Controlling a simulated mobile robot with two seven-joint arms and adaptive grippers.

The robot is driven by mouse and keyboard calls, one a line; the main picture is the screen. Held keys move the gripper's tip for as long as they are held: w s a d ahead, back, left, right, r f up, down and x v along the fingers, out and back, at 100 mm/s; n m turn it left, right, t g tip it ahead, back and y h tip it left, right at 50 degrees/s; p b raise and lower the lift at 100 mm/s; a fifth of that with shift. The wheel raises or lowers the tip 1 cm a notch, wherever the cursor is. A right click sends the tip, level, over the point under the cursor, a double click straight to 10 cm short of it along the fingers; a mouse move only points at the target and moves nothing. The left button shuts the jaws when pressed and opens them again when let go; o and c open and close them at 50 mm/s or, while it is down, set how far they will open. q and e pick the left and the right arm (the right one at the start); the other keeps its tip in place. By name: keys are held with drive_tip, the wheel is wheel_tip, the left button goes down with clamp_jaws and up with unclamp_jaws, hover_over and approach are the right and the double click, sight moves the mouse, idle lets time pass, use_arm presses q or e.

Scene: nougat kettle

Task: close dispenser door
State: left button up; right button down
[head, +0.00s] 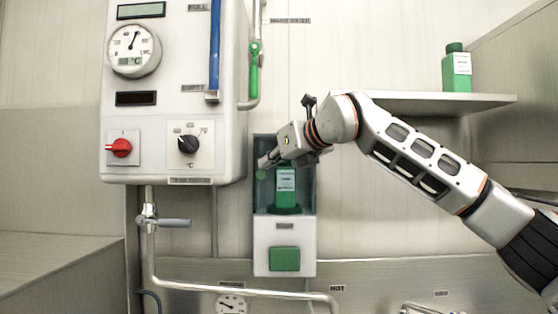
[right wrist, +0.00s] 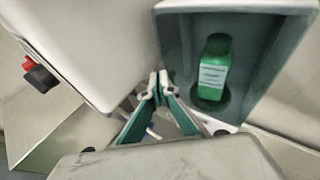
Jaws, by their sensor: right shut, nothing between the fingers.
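The dispenser (head: 284,240) is a white wall unit with a dark green-grey compartment above and a green panel (head: 284,259) on its lower front. A green bottle with a white label (head: 286,187) stands upright in the compartment; the bottle (right wrist: 213,70) also shows in the right wrist view, with the compartment (right wrist: 262,45) around it. My left gripper is not in view.
A white control box (head: 172,95) with a gauge, red knob and black knob hangs close left of the dispenser. A green-handled pipe (head: 254,70) runs beside it. A shelf (head: 430,100) with another green bottle (head: 457,72) is at right. Pipes run below.

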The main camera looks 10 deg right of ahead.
sight(257, 162)
drive_tip(key=shift+m+t+h, duration=0.4)
drive_tip(key=shift+m+h, duration=0.4)
drive_tip(key=shift+h, duration=0.1)
drive_tip(key=shift+w+a, duration=0.35)
drive_tip(key=shift+w, duration=0.3)
drive_tip(key=shift+w+a, duration=0.35)
drive_tip(key=shift+w, duration=0.35)
drive_tip(key=shift+w+a, duration=0.35)
drive_tip(key=shift+w, duration=0.3)
drive_tip(key=shift+s, duration=0.15)
